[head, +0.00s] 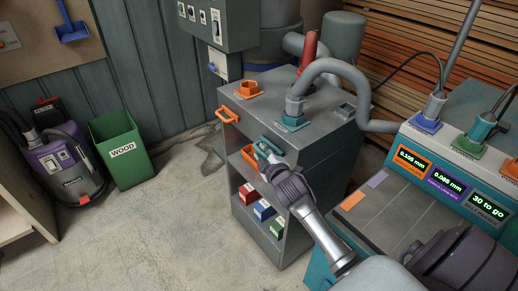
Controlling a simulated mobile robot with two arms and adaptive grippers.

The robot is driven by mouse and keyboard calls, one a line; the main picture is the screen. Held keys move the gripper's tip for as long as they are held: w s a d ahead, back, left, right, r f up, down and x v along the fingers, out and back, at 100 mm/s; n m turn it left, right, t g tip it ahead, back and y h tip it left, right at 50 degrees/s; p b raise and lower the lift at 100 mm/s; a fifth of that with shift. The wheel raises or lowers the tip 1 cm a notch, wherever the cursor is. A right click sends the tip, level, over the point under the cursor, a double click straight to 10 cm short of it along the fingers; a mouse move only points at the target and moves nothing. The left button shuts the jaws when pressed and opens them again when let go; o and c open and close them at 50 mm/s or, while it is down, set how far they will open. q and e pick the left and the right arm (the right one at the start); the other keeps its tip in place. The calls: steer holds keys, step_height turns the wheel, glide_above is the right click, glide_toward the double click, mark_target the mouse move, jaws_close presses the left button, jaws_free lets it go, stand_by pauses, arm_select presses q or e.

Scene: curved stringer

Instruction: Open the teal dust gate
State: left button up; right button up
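The teal dust gate shows as a teal collar (293,122) under a grey hose on top of the grey cabinet. A teal handle (272,143) sits at the cabinet's front edge. My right gripper (262,149) reaches up from the lower right, with its fingertips at the handle. The fingers overlap the handle's lower side, and I cannot tell whether they are closed around it. My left gripper is not in view.
An orange handle (227,114) and an orange collar (248,91) sit left of the teal ones. Red, blue and green bins (263,210) stand on the cabinet shelf. A bench with displays (450,187) is at right.

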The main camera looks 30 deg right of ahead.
steer(key=shift+s+a+r, duration=0.1)
steer(key=shift+s+r, duration=0.1)
steer(key=shift+c, duration=0.2)
jaws_close()
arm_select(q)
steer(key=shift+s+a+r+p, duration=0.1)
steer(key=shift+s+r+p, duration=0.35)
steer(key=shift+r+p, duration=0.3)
arm_select(e)
steer(key=a, duration=0.6)
steer(key=shift+s+a, duration=0.3)
steer(key=shift+a, duration=0.1)
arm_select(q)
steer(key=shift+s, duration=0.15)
arm_select(e)
steer(key=shift+o, duration=0.2)
jaws_free()
steer(key=shift+w+f, duration=0.1)
steer(key=shift+w, duration=0.05)
